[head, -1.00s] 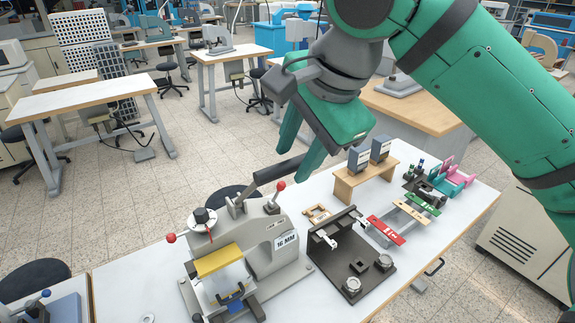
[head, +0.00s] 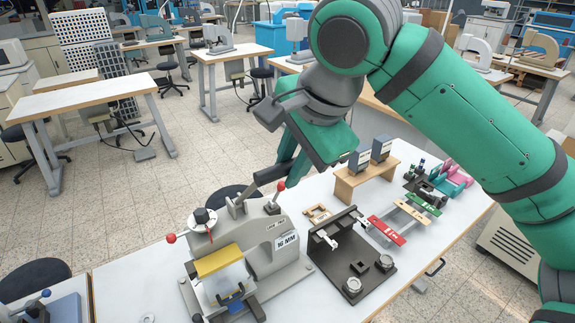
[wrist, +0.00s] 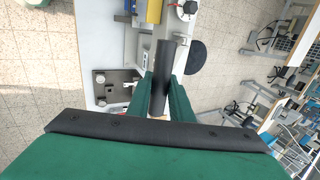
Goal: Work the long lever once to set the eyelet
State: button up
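The eyelet press (head: 272,238) is a grey machine marked "16 MM" on the white table. Its long lever (head: 266,176) has a black handle and slants up and right from the press. My green gripper (head: 294,172) is at the handle's upper end, pointing down. In the wrist view, the handle (wrist: 166,62) runs between my two fingers, which stand apart on either side of it. I cannot tell whether either finger touches it. The arm hides part of the handle's end in the head view.
A black fixture plate (head: 376,268) and a small wooden frame (head: 318,214) lie right of the press. A red-knobbed stub (head: 273,204) rises beside the lever.

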jog(key=shift+d+f, duration=0.15)
jog(key=shift+d, duration=0.05)
jog(key=s+d+f, duration=0.2)
jog(key=s+f, duration=0.1)
jog(key=f, duration=0.8)
jog(key=s+d+f, duration=0.2)
jog(key=s+f, duration=0.1)
jog(key=f, duration=0.8)
jog(key=shift+s+f, duration=0.25)
jog(key=shift+f, duration=0.05)
dwell(0.8)
jog(key=shift+o, duration=0.2)
jog(key=shift+r, duration=0.1)
